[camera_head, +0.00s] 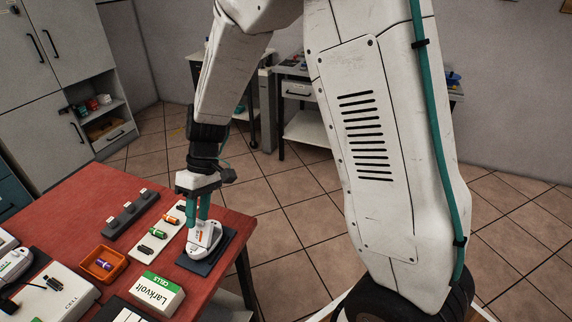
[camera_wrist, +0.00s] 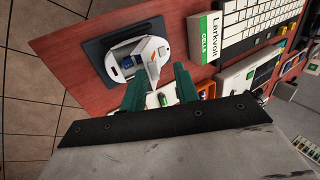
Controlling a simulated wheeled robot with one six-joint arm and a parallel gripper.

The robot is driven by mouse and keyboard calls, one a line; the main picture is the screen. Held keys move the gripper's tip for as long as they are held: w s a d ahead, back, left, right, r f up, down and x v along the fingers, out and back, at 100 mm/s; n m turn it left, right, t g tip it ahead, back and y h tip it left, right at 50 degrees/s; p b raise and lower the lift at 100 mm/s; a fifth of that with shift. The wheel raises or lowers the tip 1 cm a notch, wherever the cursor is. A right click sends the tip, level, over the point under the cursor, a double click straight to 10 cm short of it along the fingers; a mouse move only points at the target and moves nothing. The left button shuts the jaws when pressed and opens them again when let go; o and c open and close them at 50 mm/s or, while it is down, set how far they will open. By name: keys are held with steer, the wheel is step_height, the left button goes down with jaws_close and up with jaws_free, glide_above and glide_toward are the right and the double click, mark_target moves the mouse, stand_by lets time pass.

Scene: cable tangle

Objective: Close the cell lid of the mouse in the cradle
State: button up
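The white mouse (camera_head: 205,236) sits in the dark cradle (camera_head: 226,252) near the table's right edge. In the wrist view the mouse (camera_wrist: 118,53) has its cell bay uncovered, with something blue and dark inside. Its cell lid (camera_wrist: 161,63) stands raised as a pale flap on the bay's right side. The cradle (camera_wrist: 95,47) is a dark pad there. My gripper (camera_head: 198,215) points down over the mouse. In the wrist view my gripper (camera_wrist: 160,76) has its teal fingers apart, either side of the lid's lower part in the picture. I cannot tell whether they touch it.
The Larkvolt cells box (camera_head: 157,293) stands in front of the cradle. A white tray (camera_head: 159,234) with several cells, an orange bin (camera_head: 92,271) and a dark rack (camera_head: 130,213) lie left. Open red table (camera_wrist: 75,75) borders the cradle.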

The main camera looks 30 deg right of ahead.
steer(key=a+h, duration=0.1)
steer(key=s+a+t+h, duration=0.1)
steer(key=t+h, duration=0.1)
steer(key=shift+s+a+r, duration=0.3)
steer(key=shift+s+a, duration=0.05)
steer(key=shift+a, duration=0.05)
steer(key=h, duration=0.1)
steer(key=s+a+t+h, duration=0.1)
steer(key=a+t+h, duration=0.1)
steer(key=shift+s+f, duration=0.2)
steer(key=shift+s, duration=0.05)
step_height(320, 180, up, 8)
steer(key=s, duration=0.1)
steer(key=s+d+r+m, duration=0.2)
steer(key=s+d+r, duration=0.3)
steer(key=d, duration=0.4)
steer(key=s+d+r+m, duration=0.3)
steer(key=s+d+r, duration=0.2)
steer(key=s+d, duration=0.2)
steer(key=shift+d+y, duration=0.4)
steer(key=shift+d, duration=0.7)
steer(key=shift+o, duration=0.3)
